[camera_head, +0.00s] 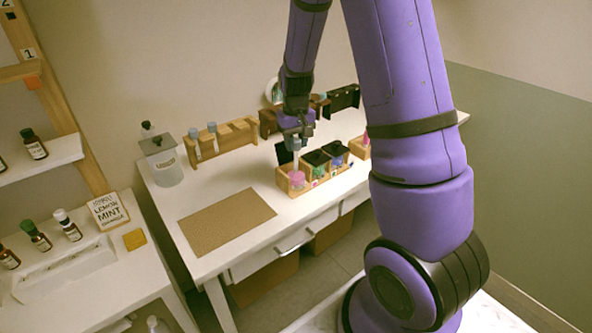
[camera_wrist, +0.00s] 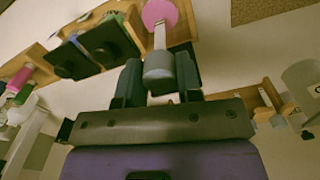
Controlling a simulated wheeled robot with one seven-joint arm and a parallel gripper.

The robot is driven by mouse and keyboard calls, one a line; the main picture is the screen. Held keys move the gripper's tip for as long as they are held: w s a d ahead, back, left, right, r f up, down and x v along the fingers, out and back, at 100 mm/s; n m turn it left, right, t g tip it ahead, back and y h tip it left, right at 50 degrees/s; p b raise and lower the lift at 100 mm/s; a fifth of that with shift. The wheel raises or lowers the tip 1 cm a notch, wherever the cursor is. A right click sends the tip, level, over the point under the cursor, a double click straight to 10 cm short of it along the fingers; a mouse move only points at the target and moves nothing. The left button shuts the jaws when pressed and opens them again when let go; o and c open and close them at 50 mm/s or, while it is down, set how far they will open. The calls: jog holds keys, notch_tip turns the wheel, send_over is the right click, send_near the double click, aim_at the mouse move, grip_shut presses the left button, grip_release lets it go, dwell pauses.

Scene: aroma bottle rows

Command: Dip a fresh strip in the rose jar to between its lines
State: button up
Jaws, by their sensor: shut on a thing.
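My gripper (camera_head: 297,135) is shut on the grey cylindrical top of a strip and points down over the wooden jar row. In the wrist view my gripper (camera_wrist: 158,80) has its dark fingers on both sides of the grey top (camera_wrist: 158,68). The white strip (camera_wrist: 159,36) runs from it to the pink rose jar (camera_wrist: 160,12). In the head view the strip (camera_head: 296,160) hangs roughly upright, its lower end at the pink jar (camera_head: 297,179). Whether the tip is inside, and where its lines lie, I cannot tell.
Two black-topped jars (camera_head: 316,158) stand right of the pink jar in the wooden holder (camera_head: 284,182). A wooden rack (camera_head: 236,137) with grey-topped strips stands behind left. A lidded container (camera_head: 161,164) stands at the far left. The brown mat (camera_head: 228,222) is bare.

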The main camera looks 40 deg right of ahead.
jog(key=shift+f, duration=0.7)
dwell(0.9)
jog(key=shift+r, duration=0.15)
dwell(0.6)
jog(key=shift+r, duration=2.8)
